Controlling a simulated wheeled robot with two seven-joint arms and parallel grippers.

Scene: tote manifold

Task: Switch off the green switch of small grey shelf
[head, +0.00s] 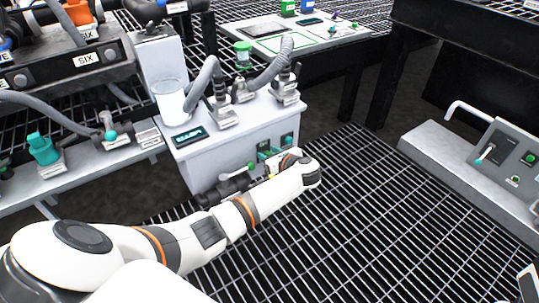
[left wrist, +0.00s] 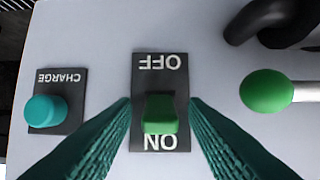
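The small grey shelf (head: 215,155) stands in the middle of the head view, with controls on its front face. The green switch (left wrist: 160,114) shows in the left wrist view on a black plate (left wrist: 160,80). Its lettering is upside down, OFF at the top and ON at the bottom. The green lever sits at the ON end. My left gripper (left wrist: 160,125) is open, with one teal finger on each side of the switch; I cannot tell whether they touch it. In the head view my left gripper (head: 269,155) is at the front face.
A teal CHARGE button (left wrist: 45,111) is left of the switch in the wrist view, and a green ball-ended handle (left wrist: 267,91) is right of it. Hoses and valves stand on the shelf top. A grey control console (head: 480,160) stands at the right, beyond open grating floor.

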